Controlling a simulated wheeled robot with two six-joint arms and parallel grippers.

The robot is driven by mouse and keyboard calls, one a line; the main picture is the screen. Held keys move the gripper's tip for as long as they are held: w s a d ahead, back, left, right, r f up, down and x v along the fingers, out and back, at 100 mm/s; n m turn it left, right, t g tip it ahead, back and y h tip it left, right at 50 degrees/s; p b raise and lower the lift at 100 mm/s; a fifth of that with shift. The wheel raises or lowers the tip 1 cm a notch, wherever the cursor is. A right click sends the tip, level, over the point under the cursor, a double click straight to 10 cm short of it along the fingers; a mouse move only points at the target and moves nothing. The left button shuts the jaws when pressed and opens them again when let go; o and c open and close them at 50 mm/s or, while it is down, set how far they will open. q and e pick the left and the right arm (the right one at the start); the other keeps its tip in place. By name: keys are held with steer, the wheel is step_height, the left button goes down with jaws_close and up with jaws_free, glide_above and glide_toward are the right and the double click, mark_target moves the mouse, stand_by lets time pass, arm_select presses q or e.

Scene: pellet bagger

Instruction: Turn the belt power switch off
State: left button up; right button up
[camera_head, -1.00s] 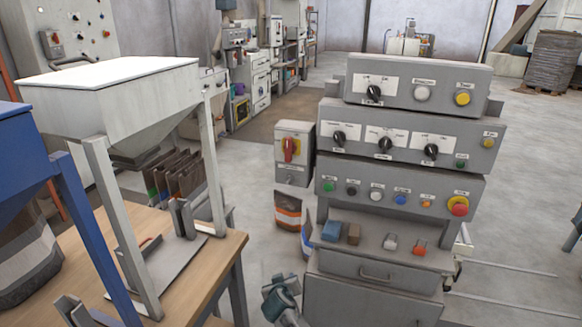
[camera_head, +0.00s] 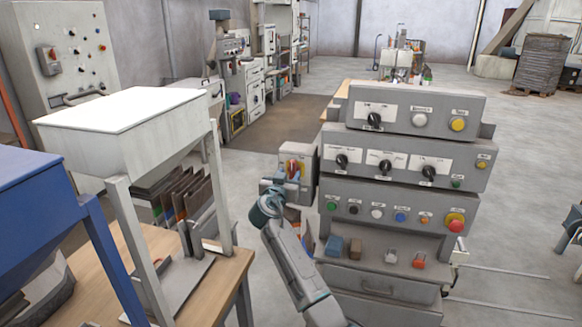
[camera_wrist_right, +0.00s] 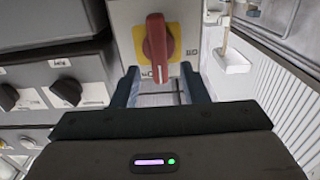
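A red rotary switch handle (camera_head: 292,169) on a yellow plate sits on a small grey box left of the console; I cannot read its labels to confirm that it is the belt power switch. In the right wrist view the red handle (camera_wrist_right: 156,48) stands upright on its yellow plate. My right gripper (camera_head: 281,186) is in front of this box and partly hides it. My left gripper is not in view.
The grey stepped console (camera_head: 405,138) with black knobs, coloured buttons and a red stop button stands right of the switch box. A wooden table (camera_head: 200,300) with a white hopper (camera_head: 125,125) stands left. Floor shows between table and console.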

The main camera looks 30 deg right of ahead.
mark_target(292, 171)
steer(key=shift+p+x, duration=0.4)
steer(key=shift+x, duration=1.15)
steer(key=c, duration=0.6)
steer(key=shift+c, duration=0.2)
steer(key=shift+f, duration=0.1)
